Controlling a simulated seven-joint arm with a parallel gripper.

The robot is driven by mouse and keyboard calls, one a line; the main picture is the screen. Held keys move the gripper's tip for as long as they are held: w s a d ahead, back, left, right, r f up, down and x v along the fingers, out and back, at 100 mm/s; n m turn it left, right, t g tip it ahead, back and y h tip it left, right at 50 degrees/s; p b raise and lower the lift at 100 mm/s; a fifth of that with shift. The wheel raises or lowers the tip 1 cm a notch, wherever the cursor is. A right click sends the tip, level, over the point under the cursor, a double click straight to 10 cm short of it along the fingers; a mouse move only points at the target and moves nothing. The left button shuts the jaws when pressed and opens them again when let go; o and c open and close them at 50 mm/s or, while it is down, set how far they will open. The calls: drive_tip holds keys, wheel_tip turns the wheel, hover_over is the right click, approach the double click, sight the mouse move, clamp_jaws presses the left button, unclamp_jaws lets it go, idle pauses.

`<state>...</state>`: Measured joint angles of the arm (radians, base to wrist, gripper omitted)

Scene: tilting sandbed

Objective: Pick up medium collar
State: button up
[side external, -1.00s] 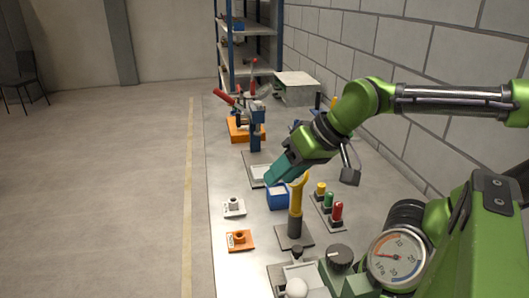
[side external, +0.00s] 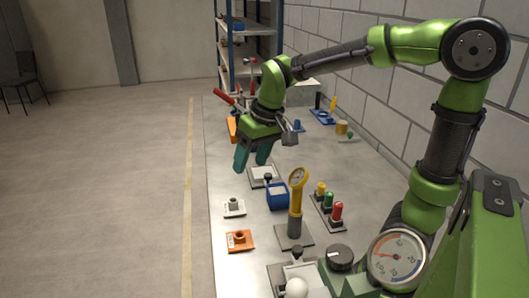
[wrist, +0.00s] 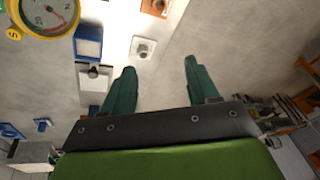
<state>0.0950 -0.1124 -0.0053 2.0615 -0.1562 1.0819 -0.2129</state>
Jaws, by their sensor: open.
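Two collar-like pieces stand on small plates at the bench's left side. One is a grey-white collar on a white plate (side external: 233,206); the other is an orange collar on an orange plate (side external: 239,240). I cannot tell by size which is the medium collar. In the wrist view the white one (wrist: 143,47) lies just beyond and left of my fingertips, and the orange one (wrist: 155,7) is at the top edge, partly cut off. My gripper (side external: 251,165) is open and empty, pointing down above the bench, farther back than both collars. Its teal fingers also show in the wrist view (wrist: 159,66).
A blue box (side external: 277,197) with pale contents and a yellow gauge on a post (side external: 296,195) stand right of the collars. A plate with a black knob (side external: 263,176) lies behind the box. Coloured pegs (side external: 328,202) stand farther right.

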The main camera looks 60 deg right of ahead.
drive_tip(key=w+d+f+n+g, duration=0.35)
drive_tip(key=w+d, duration=0.25)
drive_tip(key=w, duration=0.4)
drive_tip(key=n+h, duration=0.1)
drive_tip(key=n, duration=0.1)
hover_over(233, 205)
drive_tip(key=d, duration=0.2)
wheel_tip(233, 205, down, 11)
drive_tip(key=shift+a+r, duration=0.1)
drive_tip(key=shift+r, duration=0.1)
drive_tip(key=shift+w+a+f, duration=0.15)
drive_tip(key=shift+f, duration=1.2)
drive_tip(key=shift+w+a+f, duration=0.1)
drive_tip(key=shift+f, duration=1.25)
drive_tip(key=shift+c, duration=0.3)
clamp_jaws()
drive_tip(key=shift+r, duration=0.1)
